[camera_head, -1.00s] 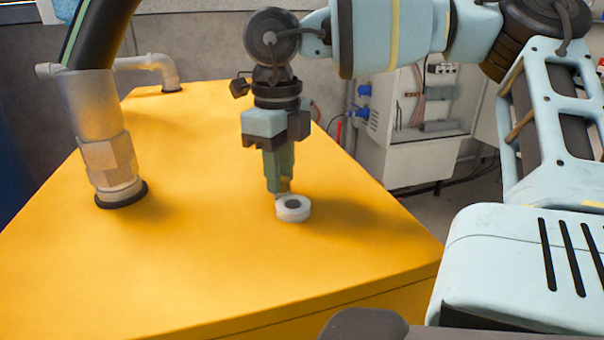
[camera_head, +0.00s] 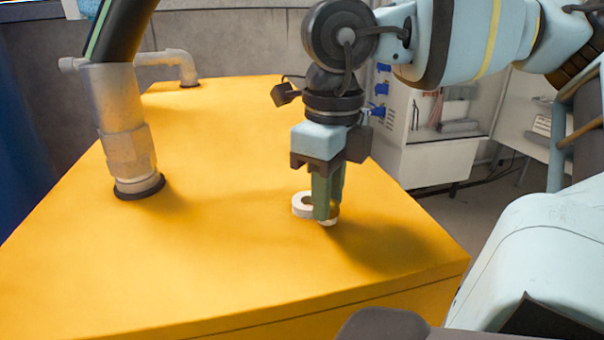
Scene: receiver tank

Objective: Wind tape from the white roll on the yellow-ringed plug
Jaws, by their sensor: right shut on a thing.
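The white roll (camera_head: 301,206) is a short white ring with a dark hole, at the right part of the yellow tank top. My right gripper (camera_head: 326,212) points straight down at it, and its green fingers cover the roll's right side. The gripper is shut on the roll's rim. I cannot tell whether the roll still touches the surface. No yellow-ringed plug can be made out. My left gripper is not in view.
The yellow tank top (camera_head: 230,260) is broad and mostly clear. A metal pipe fitting (camera_head: 125,150) with a black hose (camera_head: 118,30) stands at the left, and a bent pipe (camera_head: 180,62) is behind it. A grey cabinet (camera_head: 430,140) stands beyond the right edge.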

